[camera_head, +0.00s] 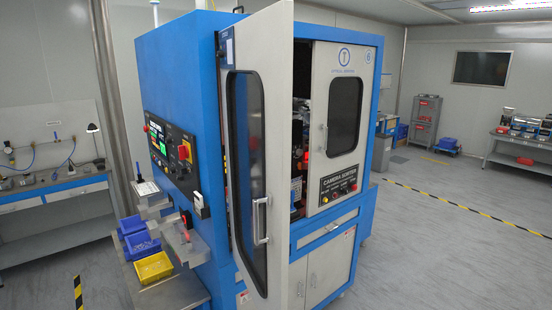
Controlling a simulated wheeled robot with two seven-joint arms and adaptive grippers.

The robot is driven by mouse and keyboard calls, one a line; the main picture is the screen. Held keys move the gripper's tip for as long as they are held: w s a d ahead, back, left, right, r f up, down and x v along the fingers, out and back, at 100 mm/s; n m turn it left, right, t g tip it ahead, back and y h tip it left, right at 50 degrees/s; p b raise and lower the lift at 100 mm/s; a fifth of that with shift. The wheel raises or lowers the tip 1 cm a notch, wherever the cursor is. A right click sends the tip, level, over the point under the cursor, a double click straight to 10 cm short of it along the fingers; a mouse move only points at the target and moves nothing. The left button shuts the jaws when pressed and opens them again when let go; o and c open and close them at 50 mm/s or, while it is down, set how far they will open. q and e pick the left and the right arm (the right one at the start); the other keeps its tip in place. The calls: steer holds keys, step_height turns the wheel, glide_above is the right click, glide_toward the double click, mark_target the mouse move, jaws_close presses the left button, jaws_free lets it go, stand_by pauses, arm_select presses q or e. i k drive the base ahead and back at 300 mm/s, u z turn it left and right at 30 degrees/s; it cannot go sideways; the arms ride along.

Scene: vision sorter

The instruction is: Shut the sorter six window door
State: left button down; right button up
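The sorter (180,68) is a tall blue and white cabinet in the middle of the head view, with a "6" at its upper right. Its window door (279,160) is a tall white panel with a long dark window (245,150). The right-hand panel (344,95), with a smaller window, looks closed. Neither of my grippers is in view.
A control panel (172,153) is on the sorter's left side. A side shelf holds blue bins (137,236) and a yellow bin (153,267). A workbench (55,195) stands at the left. The floor at the right (440,250) is clear, with yellow-black tape.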

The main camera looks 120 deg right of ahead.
mark_target(256, 66)
steer(key=z, duration=3.6)
steer(key=i, duration=0.95)
